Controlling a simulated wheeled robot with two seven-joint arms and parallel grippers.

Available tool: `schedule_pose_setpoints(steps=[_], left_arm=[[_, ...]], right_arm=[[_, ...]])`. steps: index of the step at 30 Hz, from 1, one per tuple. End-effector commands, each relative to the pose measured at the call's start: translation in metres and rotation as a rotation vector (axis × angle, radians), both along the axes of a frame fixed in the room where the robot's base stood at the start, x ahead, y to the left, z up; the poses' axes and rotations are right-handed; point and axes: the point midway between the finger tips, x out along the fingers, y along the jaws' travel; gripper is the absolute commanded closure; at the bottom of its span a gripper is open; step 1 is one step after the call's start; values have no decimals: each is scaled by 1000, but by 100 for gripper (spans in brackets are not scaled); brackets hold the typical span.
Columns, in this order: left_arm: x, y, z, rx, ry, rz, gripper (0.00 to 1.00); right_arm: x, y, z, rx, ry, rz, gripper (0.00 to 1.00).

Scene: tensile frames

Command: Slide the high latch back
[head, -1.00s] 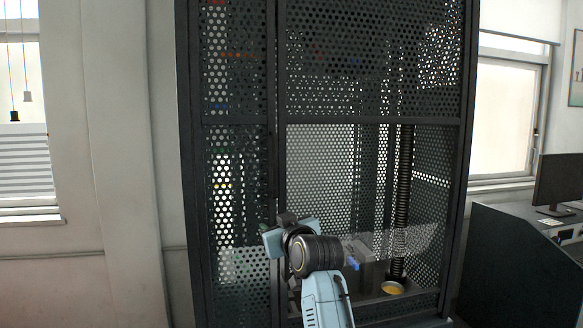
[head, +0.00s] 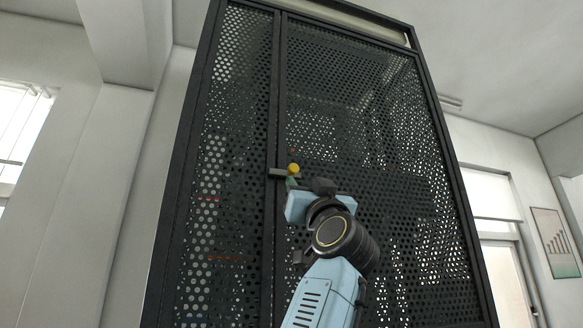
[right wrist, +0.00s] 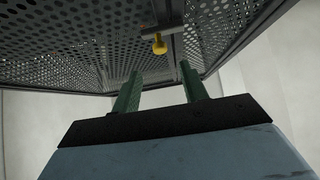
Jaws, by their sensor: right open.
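The high latch (head: 279,172) is a small grey bar with a yellow knob (head: 293,169), set across the upright between the two mesh panels of the tall frame. In the right wrist view the yellow knob (right wrist: 159,45) hangs from the grey bar (right wrist: 163,32), above and beyond the fingers. My right gripper (right wrist: 160,80) is open, with two green fingers apart and nothing between them. In the head view my right gripper (head: 292,183) is just below the knob, and its wrist hides most of the fingers. I cannot tell whether a finger touches the knob. My left gripper is not in view.
The tall dark frame (head: 277,240) with perforated panels (head: 350,110) fills the middle. A window (head: 20,130) is at the left, and a doorway or window and a poster (head: 554,240) are at the right. The space beside the frame is clear.

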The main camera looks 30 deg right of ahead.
Motion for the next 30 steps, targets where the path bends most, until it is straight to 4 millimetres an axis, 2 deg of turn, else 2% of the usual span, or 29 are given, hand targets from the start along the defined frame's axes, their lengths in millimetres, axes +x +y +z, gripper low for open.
schedule_pose_setpoints(steps=[1,3,12,19,29,30], left_arm=[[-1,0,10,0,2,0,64],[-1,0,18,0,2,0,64],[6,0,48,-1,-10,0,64],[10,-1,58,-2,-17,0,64],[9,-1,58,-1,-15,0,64],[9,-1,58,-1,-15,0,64]], right_arm=[[8,-2,13,0,3,2,56],[18,-4,24,0,2,1,56],[57,-14,63,0,2,1,56],[71,-18,75,0,1,0,56],[74,-18,75,0,1,0,56],[74,-18,75,0,1,0,60]])
